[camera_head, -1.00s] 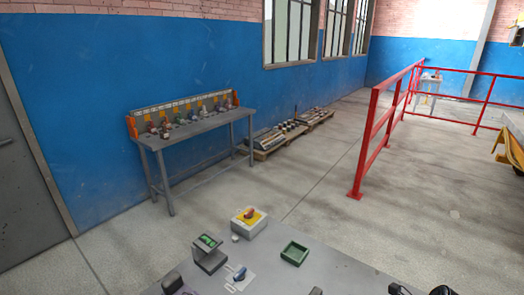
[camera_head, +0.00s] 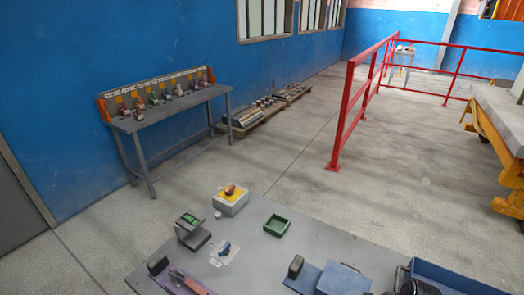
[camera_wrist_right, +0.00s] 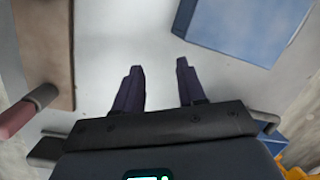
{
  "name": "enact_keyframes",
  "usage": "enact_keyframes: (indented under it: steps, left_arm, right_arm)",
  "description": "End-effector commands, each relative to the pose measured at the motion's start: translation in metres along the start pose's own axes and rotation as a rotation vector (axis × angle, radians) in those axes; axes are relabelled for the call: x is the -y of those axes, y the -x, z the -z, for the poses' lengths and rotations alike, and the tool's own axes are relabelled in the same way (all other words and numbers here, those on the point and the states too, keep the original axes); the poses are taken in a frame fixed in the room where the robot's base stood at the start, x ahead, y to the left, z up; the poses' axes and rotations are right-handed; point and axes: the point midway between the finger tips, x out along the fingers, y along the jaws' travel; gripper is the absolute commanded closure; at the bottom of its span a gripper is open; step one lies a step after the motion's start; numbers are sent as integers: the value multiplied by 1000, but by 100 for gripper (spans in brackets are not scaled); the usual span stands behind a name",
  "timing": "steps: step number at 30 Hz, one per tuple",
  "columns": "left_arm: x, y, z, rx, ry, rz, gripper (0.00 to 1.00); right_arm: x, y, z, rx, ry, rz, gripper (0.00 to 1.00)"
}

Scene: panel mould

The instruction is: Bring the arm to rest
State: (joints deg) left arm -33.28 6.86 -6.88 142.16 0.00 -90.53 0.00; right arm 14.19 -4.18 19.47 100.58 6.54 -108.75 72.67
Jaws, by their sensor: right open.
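My right gripper (camera_wrist_right: 160,68) shows in the right wrist view with its two dark fingers apart and nothing between them. It is above a pale grey surface, with a blue flat-topped thing (camera_wrist_right: 238,28) ahead to the right and a brown board (camera_wrist_right: 45,55) to the left. In the head view, a dark rounded shape (camera_head: 418,287) at the bottom right edge may be part of my right arm; I cannot tell. My left gripper is not in view.
The grey worktable (camera_head: 262,258) holds a green tray (camera_head: 277,225), a yellow-topped box (camera_head: 231,201), a device with a green display (camera_head: 191,231), a blue box (camera_head: 343,281) and a blue bin (camera_head: 455,276). A red railing (camera_head: 345,115) stands beyond. Floor between is clear.

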Motion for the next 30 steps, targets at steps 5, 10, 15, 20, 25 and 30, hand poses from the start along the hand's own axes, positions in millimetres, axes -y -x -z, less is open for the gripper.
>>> enact_keyframes:
  steps: [5, 10, 15, 20, 25, 30]
  left_arm:
    - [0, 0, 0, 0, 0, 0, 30]
    - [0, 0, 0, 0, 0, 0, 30]
    - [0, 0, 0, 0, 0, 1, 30]
    - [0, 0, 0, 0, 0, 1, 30]
    - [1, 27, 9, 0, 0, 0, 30]
    - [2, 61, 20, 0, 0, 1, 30]
  right_arm:
    - [-63, -11, 2, -163, 522, 16, 60]
    - [-122, -11, -23, -250, 1066, 8, 60]
    - [-169, -4, -52, -271, 1461, 8, 60]
    - [-208, 6, -79, -265, 1759, 23, 60]
    - [-218, 41, -95, -264, 1888, 39, 60]
    - [-214, 75, -101, -264, 1884, 38, 60]
